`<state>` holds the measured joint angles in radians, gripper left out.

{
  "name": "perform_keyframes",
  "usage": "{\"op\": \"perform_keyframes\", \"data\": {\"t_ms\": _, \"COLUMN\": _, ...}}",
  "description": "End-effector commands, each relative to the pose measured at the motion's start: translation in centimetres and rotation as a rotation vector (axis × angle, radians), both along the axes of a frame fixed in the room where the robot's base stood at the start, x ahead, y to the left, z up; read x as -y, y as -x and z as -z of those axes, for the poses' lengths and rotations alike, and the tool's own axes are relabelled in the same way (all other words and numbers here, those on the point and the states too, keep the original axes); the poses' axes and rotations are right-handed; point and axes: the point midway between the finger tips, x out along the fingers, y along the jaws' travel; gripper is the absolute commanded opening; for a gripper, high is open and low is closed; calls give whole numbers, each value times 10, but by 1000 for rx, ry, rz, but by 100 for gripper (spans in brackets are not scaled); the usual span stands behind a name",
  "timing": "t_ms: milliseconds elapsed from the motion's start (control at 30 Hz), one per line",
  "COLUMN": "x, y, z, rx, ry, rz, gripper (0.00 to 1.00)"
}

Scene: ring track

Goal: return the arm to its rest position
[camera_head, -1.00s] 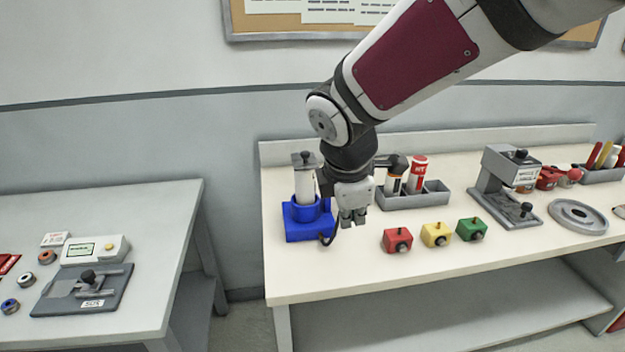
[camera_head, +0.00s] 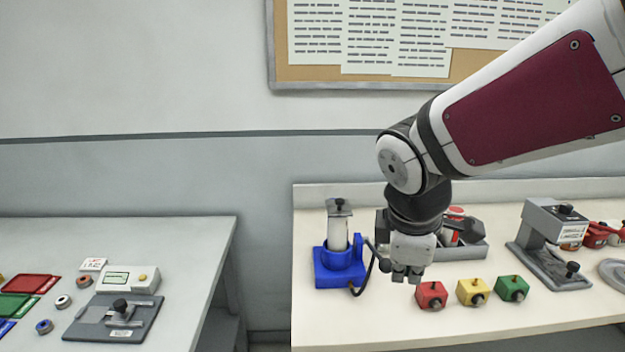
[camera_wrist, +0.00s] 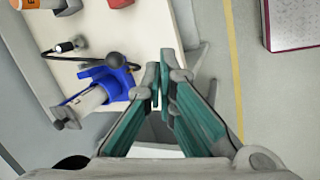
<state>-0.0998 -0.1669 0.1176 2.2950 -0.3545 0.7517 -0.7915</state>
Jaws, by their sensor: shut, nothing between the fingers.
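My gripper (camera_head: 407,275) is shut and empty, held above the right-hand table with its fingers pointing down. In the head view it hangs just right of a blue stand (camera_head: 340,265) with a white cylinder, and behind the row of coloured blocks. In the wrist view my gripper's fingertips (camera_wrist: 155,98) meet close together, and the blue stand (camera_wrist: 105,78) shows to their left. The gripper hides part of a grey tray (camera_head: 470,248) behind it.
A red block (camera_head: 431,295), a yellow block (camera_head: 473,292) and a green block (camera_head: 512,288) stand in a row. A grey press (camera_head: 548,245) is right of them. A left table (camera_head: 190,235) holds a fixture (camera_head: 115,317); a gap separates the tables.

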Motion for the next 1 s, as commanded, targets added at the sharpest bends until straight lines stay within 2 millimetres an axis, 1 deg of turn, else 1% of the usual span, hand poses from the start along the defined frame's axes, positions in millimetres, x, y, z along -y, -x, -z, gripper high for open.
{"op": "perform_keyframes", "data": {"t_ms": 33, "x": 8, "y": 19, "z": -16, "rx": 28, "ry": -43, "rz": 107, "gripper": 0}}
{"op": "perform_keyframes", "data": {"t_ms": 67, "x": 13, "y": 30, "z": -22, "rx": 42, "ry": -74, "rz": 178, "gripper": 0}}
{"op": "perform_keyframes", "data": {"t_ms": 100, "x": 17, "y": 46, "z": -29, "rx": 59, "ry": -117, "rz": 274, "gripper": 0}}
{"op": "perform_keyframes", "data": {"t_ms": 167, "x": 23, "y": 69, "z": -39, "rx": 82, "ry": -184, "rz": 416, "gripper": 0}}
{"op": "perform_keyframes", "data": {"t_ms": 200, "x": 26, "y": 84, "z": -44, "rx": 99, "ry": -231, "rz": 509, "gripper": 0}}
{"op": "perform_keyframes", "data": {"t_ms": 300, "x": 30, "y": 120, "z": -54, "rx": 125, "ry": -345, "rz": 725, "gripper": 0}}
{"op": "perform_keyframes", "data": {"t_ms": 400, "x": 30, "y": 149, "z": -59, "rx": 142, "ry": -447, "rz": 903, "gripper": 0}}
{"op": "perform_keyframes", "data": {"t_ms": 500, "x": 28, "y": 168, "z": -61, "rx": 147, "ry": -524, "rz": 1030, "gripper": 0}}
{"op": "perform_keyframes", "data": {"t_ms": 600, "x": 26, "y": 179, "z": -61, "rx": 148, "ry": -569, "rz": 1105, "gripper": 0}}
{"op": "perform_keyframes", "data": {"t_ms": 667, "x": 26, "y": 182, "z": -61, "rx": 146, "ry": -583, "rz": 1127, "gripper": 0}}
{"op": "perform_keyframes", "data": {"t_ms": 1000, "x": 25, "y": 183, "z": -61, "rx": 146, "ry": -585, "rz": 1132, "gripper": 0}}
